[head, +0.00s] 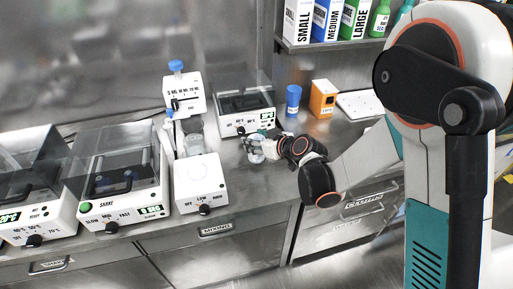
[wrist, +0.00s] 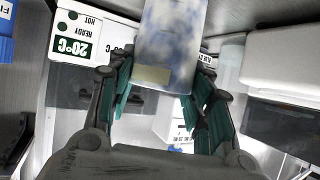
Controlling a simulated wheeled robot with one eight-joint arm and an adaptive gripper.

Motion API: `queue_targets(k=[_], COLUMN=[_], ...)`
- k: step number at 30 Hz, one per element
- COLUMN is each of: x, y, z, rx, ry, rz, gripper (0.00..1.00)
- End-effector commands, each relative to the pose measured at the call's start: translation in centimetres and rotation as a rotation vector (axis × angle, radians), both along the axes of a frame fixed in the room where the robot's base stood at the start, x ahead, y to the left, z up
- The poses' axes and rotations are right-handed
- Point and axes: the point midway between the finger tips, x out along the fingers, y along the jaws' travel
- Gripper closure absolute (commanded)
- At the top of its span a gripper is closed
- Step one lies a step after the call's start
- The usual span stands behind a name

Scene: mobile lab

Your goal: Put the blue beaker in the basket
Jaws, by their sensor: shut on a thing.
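My gripper (wrist: 155,105) is shut on the blue beaker (wrist: 172,35), which looks pale with blurred blue patches and a tan label in the wrist view. The green finger pads press on both sides of its near end. In the head view my gripper (head: 266,148) reaches in from the right over the front of the bench. The held beaker (head: 254,153) shows there as a small clear, bluish shape at the fingertips, and its lower edge is too small to judge for contact with the bench. I cannot make out a basket in either view.
A heater with a glass lid (head: 247,112) stands just behind my gripper. A white mixer (head: 200,184) is close on the left, with a shaker (head: 118,185) beyond it. A blue cylinder (head: 293,98) and an orange box (head: 322,98) stand behind right. A shelf holds boxes above.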

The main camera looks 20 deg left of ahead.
Motion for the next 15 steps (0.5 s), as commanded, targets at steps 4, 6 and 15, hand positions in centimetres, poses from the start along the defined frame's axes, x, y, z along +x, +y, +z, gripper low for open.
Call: queue_targets(k=[4,6,15], x=[0.0,0.0,0.0], y=[0.0,0.0,0.0], z=[-2.4,-2.6,-2.7], rx=[0.000,0.000,0.000], ry=[0.000,0.000,0.000], rz=[0.000,0.000,0.000], gripper=[0.76,0.76,0.76])
